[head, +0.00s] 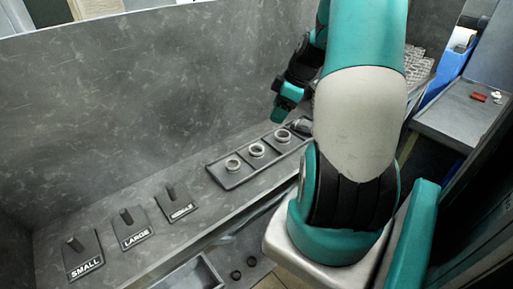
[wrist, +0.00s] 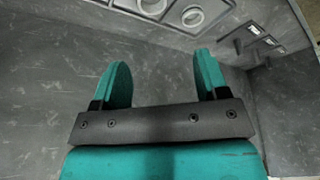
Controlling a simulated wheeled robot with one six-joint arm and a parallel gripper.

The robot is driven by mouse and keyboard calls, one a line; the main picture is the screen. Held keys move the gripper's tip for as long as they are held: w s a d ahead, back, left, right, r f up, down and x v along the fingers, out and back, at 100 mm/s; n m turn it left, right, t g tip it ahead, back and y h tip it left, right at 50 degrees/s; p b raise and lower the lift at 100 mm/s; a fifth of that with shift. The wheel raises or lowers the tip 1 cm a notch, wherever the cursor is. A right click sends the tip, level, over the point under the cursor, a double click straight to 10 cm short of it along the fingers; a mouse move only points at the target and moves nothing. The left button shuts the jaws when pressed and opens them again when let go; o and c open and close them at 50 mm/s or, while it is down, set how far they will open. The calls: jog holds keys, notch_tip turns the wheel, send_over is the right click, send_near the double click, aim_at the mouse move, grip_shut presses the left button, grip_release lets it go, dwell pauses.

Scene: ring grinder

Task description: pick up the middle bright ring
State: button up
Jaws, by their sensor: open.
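Three bright rings sit in a row on a dark tray (head: 232,183) on the grey bench. The middle bright ring (head: 257,150) lies between the left ring (head: 233,164) and the right ring (head: 282,135) in the head view. My gripper (head: 279,110) hangs above the bench near the tray's right end, apart from the rings. In the wrist view my gripper (wrist: 162,72) shows two teal fingers spread apart with nothing between them. Two rings show beyond the fingers at the top of that view, one cut by the edge.
Three pegs on labelled plates stand left of the tray: SMALL (head: 84,257), LARGE (head: 131,231) and a third plate (head: 176,205) with a hard-to-read label. A grey wall (head: 130,100) rises behind the bench. Small red and white pieces (head: 479,97) lie on a side surface at right.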

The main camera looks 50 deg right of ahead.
jog(key=d+f, duration=0.1)
jog(key=f, duration=0.1)
jog(key=p, duration=0.4)
send_near(258, 147)
jog(key=a+f, duration=0.1)
jog(key=s+a+f, duration=0.1)
jog(key=shift+a+f, duration=0.25)
jog(key=shift+a, duration=0.05)
jog(key=w+f+p, duration=0.1)
jog(key=f, duration=0.1)
jog(key=w+a+f+p, duration=0.1)
jog(key=w+f, duration=0.1)
jog(key=shift+a+f+p, duration=0.1)
jog(key=shift+f+p, duration=0.2)
jog(key=shift+f, duration=0.15)
jog(key=c, duration=0.8)
jog(key=shift+o, duration=0.2)
jog(key=shift+w, duration=0.1)
